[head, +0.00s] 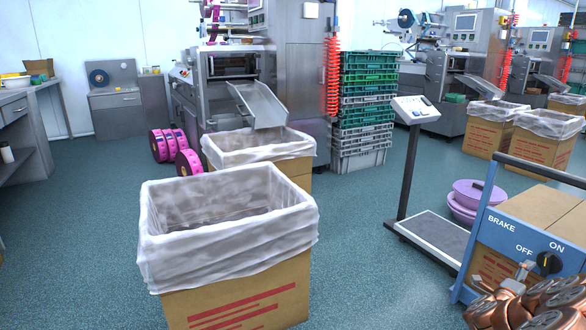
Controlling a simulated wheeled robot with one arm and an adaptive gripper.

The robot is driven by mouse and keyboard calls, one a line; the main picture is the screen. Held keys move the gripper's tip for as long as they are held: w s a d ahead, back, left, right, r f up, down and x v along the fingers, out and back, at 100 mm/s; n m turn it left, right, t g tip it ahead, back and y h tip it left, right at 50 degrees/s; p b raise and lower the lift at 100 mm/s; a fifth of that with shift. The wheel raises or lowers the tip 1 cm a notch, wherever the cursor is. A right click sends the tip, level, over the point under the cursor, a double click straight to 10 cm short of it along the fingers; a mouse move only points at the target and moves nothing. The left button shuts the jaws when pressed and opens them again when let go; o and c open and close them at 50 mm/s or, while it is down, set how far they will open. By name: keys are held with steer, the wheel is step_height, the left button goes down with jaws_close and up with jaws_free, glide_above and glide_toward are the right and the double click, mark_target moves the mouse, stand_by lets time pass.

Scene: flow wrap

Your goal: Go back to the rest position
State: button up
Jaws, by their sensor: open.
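My gripper (518,288), copper-coloured with round grey joints, is at the lower right corner of the head view. It is open, and I see nothing held in it. Its lower part is cut off by the picture's edge. It shows in front of the blue panel (486,236) marked BRAKE, ON and OFF, which has a black knob. I cannot tell whether the two touch.
A lined cardboard box (240,300) stands in front, with a second one (300,170) behind it. A platform scale (430,238), purple bowls (478,190) and brown cartons (545,210) are at right. Stacked crates (362,135) stand behind. Floor at left is clear.

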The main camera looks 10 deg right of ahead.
steer(key=w+a+r+n+t+y+p, duration=0.35)
steer(key=w+a+r+p, duration=0.35)
steer(key=a, duration=0.3)
steer(key=w+a+r+n+t+y+p, duration=0.2)
steer(key=w+a+r+n+y+p, duration=0.25)
steer(key=w+a+r, duration=0.4)
steer(key=s+a+r+n+g+y+p, duration=0.15)
steer(key=a+r+n+y+p, duration=0.5)
steer(key=a, duration=0.65)
steer(key=s+a+r+n+y+p, duration=0.25)
steer(key=a+r+n+p, duration=0.2)
steer(key=a+r, duration=0.6)
steer(key=s+a+r+n+g+y+p, duration=0.1)
steer(key=s+a+r+n+g+p, duration=0.2)
steer(key=s+a+r+p, duration=0.45)
steer(key=s+a+r+n+g+y+p, duration=0.1)
steer(key=s+a+r+n+g+p, duration=0.15)
steer(key=s+a+p, duration=0.55)
steer(key=s+d+r+n+g+h+p, duration=0.1)
steer(key=s+r+n+g+p, duration=0.1)
steer(key=s, duration=1.1)
steer(key=s+d+r+n+g+h+p, duration=0.1)
steer(key=s+r+n+g+p, duration=0.2)
steer(key=s+r, duration=0.6)
steer(key=s+g+p, duration=0.2)
steer(key=s+p, duration=0.1)
steer(key=s, duration=0.1)
steer(key=shift+s+r, duration=0.2)
steer(key=shift+s, duration=0.1)
